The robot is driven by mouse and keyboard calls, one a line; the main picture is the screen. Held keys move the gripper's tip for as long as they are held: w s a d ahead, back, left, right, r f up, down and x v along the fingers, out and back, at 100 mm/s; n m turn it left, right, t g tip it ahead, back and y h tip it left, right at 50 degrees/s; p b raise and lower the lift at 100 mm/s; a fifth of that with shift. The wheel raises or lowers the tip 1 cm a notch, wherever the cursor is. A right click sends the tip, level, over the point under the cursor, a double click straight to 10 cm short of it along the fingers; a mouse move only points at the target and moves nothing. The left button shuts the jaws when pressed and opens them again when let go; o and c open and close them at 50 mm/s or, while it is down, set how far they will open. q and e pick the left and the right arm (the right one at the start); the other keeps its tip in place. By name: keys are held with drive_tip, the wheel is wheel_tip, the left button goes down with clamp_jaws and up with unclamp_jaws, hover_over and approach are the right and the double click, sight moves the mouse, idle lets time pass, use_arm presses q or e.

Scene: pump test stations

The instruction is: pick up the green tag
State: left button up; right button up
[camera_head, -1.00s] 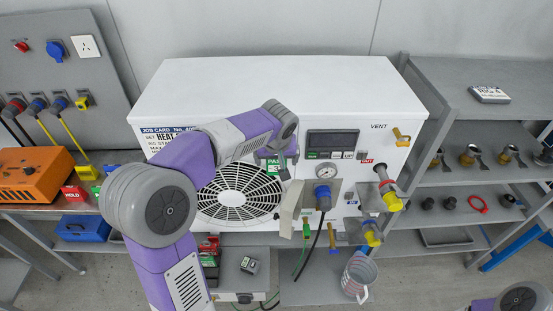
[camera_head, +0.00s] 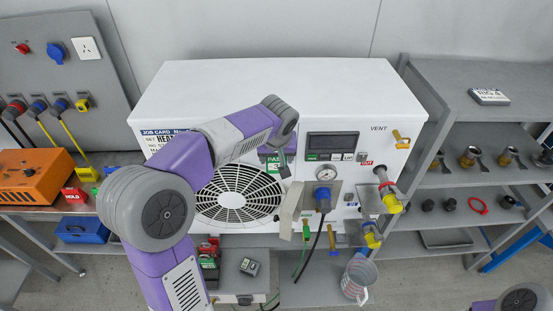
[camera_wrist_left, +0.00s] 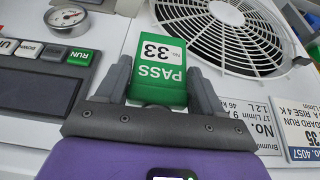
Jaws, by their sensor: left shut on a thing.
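The green tag (camera_wrist_left: 158,62) reads PASS No. 33 and has a white label area. In the left wrist view it sits between the two fingers of my left gripper (camera_wrist_left: 163,88), which is shut on it. In the head view the tag (camera_head: 272,168) shows in front of the white machine's front, partly hidden by my left gripper (camera_head: 284,165). I cannot tell whether the tag touches the machine. My right gripper is not in view.
The white machine (camera_head: 280,85) has a fan grille (camera_head: 237,198), a gauge (camera_head: 326,173) and yellow-handled valves. A hose with a blue connector (camera_head: 323,195) hangs near the gripper. A measuring jug (camera_head: 358,277) stands below. An orange box (camera_head: 35,175) is at the left.

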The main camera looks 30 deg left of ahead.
use_arm(q)
drive_tip(key=s+d+b, duration=0.1)
drive_tip(key=s+d, duration=0.3)
drive_tip(key=s, duration=0.3)
drive_tip(key=s+d+b, duration=0.1)
drive_tip(key=s+d, duration=0.4)
drive_tip(key=s, duration=0.3)
drive_tip(key=shift+s, duration=0.25)
drive_tip(key=shift+f, duration=0.1)
